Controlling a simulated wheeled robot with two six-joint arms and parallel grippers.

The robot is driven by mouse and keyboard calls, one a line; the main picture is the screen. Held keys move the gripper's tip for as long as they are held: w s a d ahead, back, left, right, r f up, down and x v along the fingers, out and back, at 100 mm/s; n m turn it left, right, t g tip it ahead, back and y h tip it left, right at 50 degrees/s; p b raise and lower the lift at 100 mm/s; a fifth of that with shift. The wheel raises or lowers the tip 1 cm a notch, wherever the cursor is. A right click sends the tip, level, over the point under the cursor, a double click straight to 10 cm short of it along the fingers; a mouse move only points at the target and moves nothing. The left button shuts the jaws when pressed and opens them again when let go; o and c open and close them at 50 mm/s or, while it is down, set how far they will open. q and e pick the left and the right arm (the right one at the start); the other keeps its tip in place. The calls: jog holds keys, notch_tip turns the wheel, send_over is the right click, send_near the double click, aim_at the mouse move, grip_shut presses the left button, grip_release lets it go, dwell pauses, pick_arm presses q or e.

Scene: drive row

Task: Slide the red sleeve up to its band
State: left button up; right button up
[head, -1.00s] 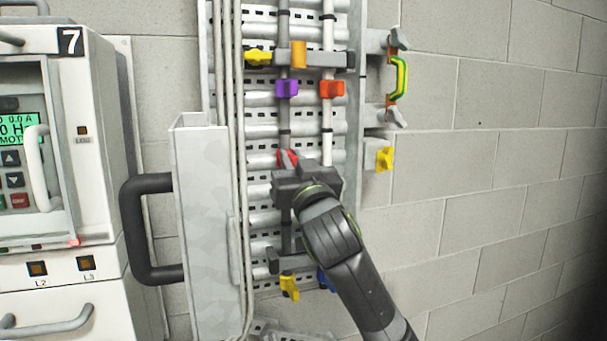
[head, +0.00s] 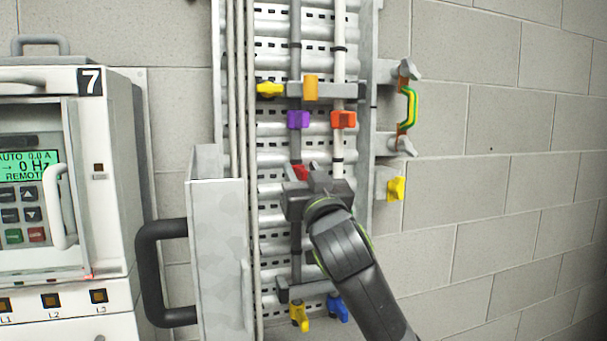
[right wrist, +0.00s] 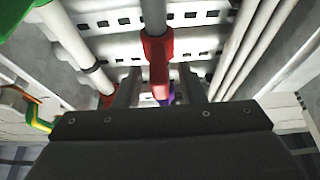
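The red sleeve (head: 299,172) sits on the dark grey rod, below the purple sleeve (head: 298,119). Gaps show on both sides of the tab. My left gripper is not in view.
An orange-red sleeve (head: 343,119) is on the white rod beside it. A rail with a yellow knob (head: 270,89) and orange block crosses above. Yellow (head: 299,316) and blue (head: 338,308) knobs are below.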

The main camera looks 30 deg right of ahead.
jog(key=b+v, duration=1.6)
jog(key=v, duration=0.1)
jog(key=shift+s+b, duration=0.25)
jog(key=shift+b, duration=0.05)
jog(key=shift+w, duration=0.1)
dwell(0.4)
